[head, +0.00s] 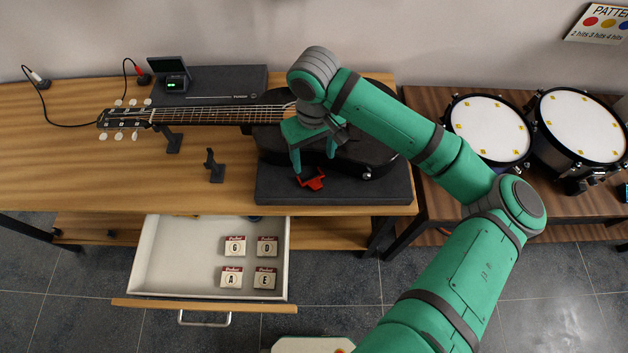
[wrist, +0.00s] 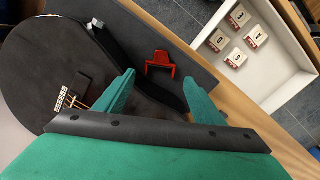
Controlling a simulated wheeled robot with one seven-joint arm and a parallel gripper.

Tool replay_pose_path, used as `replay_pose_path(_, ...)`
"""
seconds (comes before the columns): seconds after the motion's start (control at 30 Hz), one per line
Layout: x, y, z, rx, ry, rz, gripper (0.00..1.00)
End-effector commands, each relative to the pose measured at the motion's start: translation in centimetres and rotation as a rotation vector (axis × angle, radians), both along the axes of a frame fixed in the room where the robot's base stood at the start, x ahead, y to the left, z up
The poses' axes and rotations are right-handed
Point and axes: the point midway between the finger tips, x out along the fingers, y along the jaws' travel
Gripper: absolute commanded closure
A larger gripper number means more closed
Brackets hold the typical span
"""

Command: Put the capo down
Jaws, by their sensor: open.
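The red capo (head: 312,180) lies on the dark mat (head: 330,193) at the front of the table, beside the guitar's body. In the wrist view the capo (wrist: 160,63) rests on the mat with its two prongs toward my gripper, beyond the fingertips and apart from them. My gripper (head: 313,161) is above the guitar's near edge, just behind the capo. In the wrist view my gripper's fingers (wrist: 161,84) are spread wide with nothing between them. The black guitar (head: 362,150) lies on its back, neck to the left, partly hidden by my arm.
An open white drawer (head: 165,260) holds several string packets (head: 235,246) below the table. A neck stand (head: 214,167) stands left of the mat. A tuner box (head: 173,84) is at the back left. Drums (head: 488,127) stand right. The table's left front is clear.

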Motion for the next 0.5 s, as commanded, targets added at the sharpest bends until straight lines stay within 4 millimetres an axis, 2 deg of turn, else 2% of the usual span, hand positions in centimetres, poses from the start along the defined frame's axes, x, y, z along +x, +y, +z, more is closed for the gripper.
replay_pose_path(0.3, 0.0, -0.1, -4.3, -0.004, 0.003, -0.002, 0.38)
replay_pose_path(0.5, 0.0, 0.0, -5.5, -0.002, 0.001, 0.000, 0.38)
